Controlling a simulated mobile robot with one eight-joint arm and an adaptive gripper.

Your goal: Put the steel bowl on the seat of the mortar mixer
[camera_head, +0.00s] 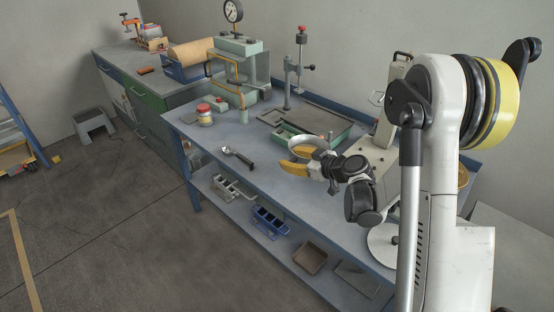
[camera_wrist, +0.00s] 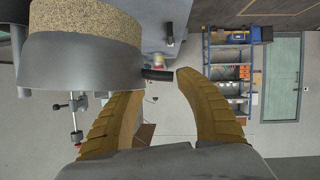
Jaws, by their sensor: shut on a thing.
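The steel bowl (camera_head: 322,143) is held just above the bench, in front of the mixer's left side in the head view. My gripper (camera_head: 295,158) is shut on its rim with yellow fingers. In the wrist view, which is upside down, the grey bowl (camera_wrist: 110,62) fills the upper left, next to the left finger of my gripper (camera_wrist: 160,90). The pale mortar mixer (camera_head: 393,75) stands to the right of the bowl, partly hidden by my arm. I cannot make out its seat clearly.
A tray (camera_head: 342,140) lies behind the bowl, with a clamp stand (camera_head: 287,85) beyond. A black-handled scoop (camera_head: 243,160) and a red-lidded jar (camera_head: 204,118) are on the bench to the left. A pale round disc (camera_head: 381,245) lies near my arm.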

